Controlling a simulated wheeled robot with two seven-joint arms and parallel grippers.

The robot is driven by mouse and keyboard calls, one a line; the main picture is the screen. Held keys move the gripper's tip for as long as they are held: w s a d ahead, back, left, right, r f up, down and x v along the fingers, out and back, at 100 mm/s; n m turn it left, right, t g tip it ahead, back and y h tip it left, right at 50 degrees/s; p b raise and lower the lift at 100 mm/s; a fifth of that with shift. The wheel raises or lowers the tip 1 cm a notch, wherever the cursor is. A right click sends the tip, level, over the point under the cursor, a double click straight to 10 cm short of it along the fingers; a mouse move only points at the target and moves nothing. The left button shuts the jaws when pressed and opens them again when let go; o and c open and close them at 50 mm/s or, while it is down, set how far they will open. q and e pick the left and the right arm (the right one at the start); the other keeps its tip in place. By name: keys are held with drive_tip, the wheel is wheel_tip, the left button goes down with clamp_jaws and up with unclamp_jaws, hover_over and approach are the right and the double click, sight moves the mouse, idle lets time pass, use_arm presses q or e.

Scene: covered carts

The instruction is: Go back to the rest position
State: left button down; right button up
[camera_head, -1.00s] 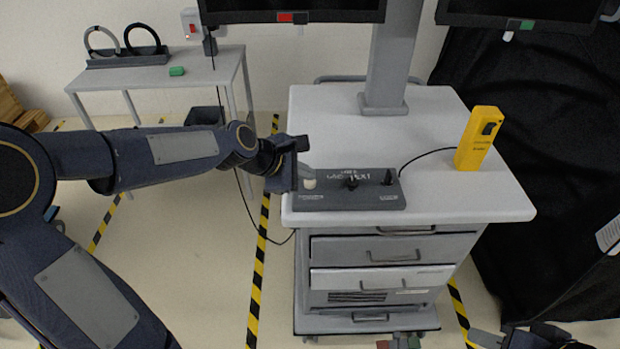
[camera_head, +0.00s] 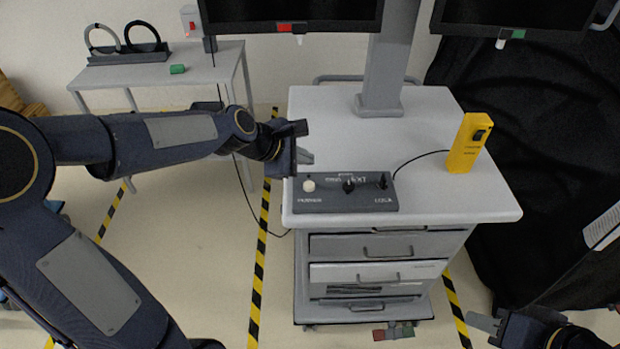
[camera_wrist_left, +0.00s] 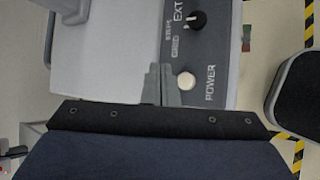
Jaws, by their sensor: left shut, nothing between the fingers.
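My left gripper (camera_head: 304,158) is shut and empty, held above the left edge of the cart top beside the dark control panel (camera_head: 325,202). In the left wrist view its closed fingertips (camera_wrist_left: 160,84) show close to the white POWER button (camera_wrist_left: 186,81), apart from it in the picture. The button (camera_head: 309,186) and two black knobs stand on the panel in the head view. My right gripper (camera_head: 490,326) is at the lower right corner, only partly in view; its jaw state is unclear.
The white cart (camera_head: 450,205) has drawers below and a yellow handheld device (camera_head: 467,143) on top. A grey column (camera_head: 382,60) rises behind. A side table (camera_head: 205,55) stands at back left, and a black cover (camera_head: 540,130) hangs at right. Striped tape marks the floor.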

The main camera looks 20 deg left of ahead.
use_arm(q)
drive_tip(key=s+a+m+y, duration=0.1)
drive_tip(key=s+a+m, duration=0.1)
drive_tip(key=s+m, duration=0.7)
drive_tip(key=s+a+m+g, duration=0.1)
drive_tip(key=s+a+m, duration=0.2)
drive_tip(key=s+m, duration=0.5)
drive_tip(key=s, duration=1)
drive_tip(key=shift+f+m+g+y, duration=0.2)
drive_tip(key=shift+m+g+y, duration=0.1)
drive_tip(key=shift+m+y, duration=0.1)
